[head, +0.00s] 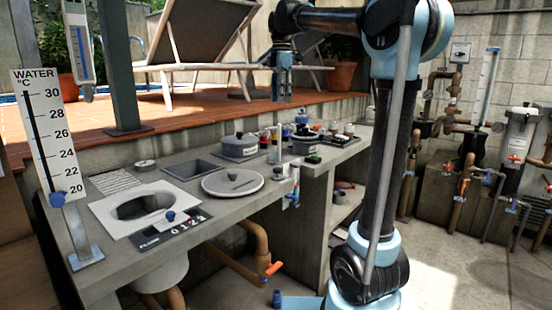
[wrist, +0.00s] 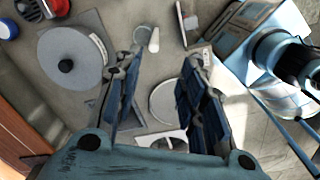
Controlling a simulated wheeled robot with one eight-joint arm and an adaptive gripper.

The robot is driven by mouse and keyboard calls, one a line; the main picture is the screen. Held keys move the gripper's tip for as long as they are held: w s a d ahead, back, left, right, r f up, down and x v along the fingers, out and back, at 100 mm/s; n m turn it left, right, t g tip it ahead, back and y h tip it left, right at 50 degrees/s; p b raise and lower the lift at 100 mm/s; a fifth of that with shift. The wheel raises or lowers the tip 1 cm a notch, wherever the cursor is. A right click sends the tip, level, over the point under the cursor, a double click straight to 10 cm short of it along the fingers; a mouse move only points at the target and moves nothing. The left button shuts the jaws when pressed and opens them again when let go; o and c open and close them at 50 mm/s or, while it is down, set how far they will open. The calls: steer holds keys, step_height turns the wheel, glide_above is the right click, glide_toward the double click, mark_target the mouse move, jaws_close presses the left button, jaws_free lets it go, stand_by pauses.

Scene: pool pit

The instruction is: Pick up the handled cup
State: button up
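My gripper (head: 281,98) points down above the counter in the head view. In the wrist view its two fingers (wrist: 160,70) stand wide apart with nothing between them. Beyond the fingertips, a small blue-grey cup-like cylinder (wrist: 142,36) lies close beside a small white cylinder (wrist: 154,41). In the head view, a small grey upright object (head: 272,154) stands on the counter below my gripper and may be the same cup. No handle can be made out on it. My gripper is apart from these things.
A second pot (head: 305,145) and small bottles stand behind. The terrace edge (head: 200,115) rises behind the counter.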

mark_target(279, 126)
steer(key=f, duration=1.1)
steer(key=shift+w+a+f, duration=0.25)
steer(key=shift+a+f, duration=0.1)
steer(key=shift+f, duration=0.05)
steer(key=shift+w+f, duration=0.15)
steer(key=shift+f, duration=2.45)
jaws_close()
